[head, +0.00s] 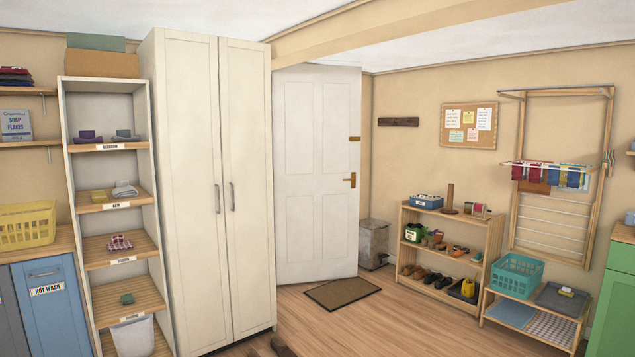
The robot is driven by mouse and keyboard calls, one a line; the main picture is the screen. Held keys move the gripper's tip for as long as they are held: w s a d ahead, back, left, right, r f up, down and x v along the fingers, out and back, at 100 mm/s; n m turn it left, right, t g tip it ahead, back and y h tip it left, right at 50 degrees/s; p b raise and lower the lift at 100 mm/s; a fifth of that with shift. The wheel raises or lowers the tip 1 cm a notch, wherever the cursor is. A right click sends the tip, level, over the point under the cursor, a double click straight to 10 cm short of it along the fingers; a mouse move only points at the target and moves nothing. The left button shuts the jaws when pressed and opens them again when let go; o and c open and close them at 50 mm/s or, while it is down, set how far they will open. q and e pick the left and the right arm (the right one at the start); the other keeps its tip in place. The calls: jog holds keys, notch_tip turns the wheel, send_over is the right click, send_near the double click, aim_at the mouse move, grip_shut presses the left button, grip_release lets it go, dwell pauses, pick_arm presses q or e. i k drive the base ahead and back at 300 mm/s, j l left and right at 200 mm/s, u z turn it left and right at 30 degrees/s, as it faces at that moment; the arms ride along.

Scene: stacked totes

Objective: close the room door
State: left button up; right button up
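The white panelled room door (315,170) is at the back, right of a tall cream cupboard. A brass handle (349,180) is near its right edge, with a small brass fitting (354,139) above it. No door frame shows along its right edge, and it appears to stand open at an angle. Its left side is hidden by the cupboard, so I cannot see the hinges or the doorway. Neither of my grippers is in view.
The tall cupboard (195,190) stands left of the door. A doormat (342,292) lies before the door, and a metal bin (373,244) sits by its right edge. A shoe rack (450,250) stands at right. A small brown thing (282,346) shows at the bottom edge. Floor between is mostly clear.

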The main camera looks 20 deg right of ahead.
aim_at(316, 108)
jog(key=i+l+z, duration=0.55)
jog(key=i, duration=0.3)
jog(key=i+l+z, duration=0.2)
jog(key=i+z, duration=0.15)
jog(key=i, duration=0.8)
jog(key=i+j+z, duration=0.15)
jog(key=i+z, duration=0.25)
jog(key=i, duration=0.8)
jog(key=i+l+z, duration=0.1)
jog(key=i, duration=0.9)
jog(key=i+l, duration=0.15)
jog(key=i, duration=0.85)
jog(key=l+z, duration=0.05)
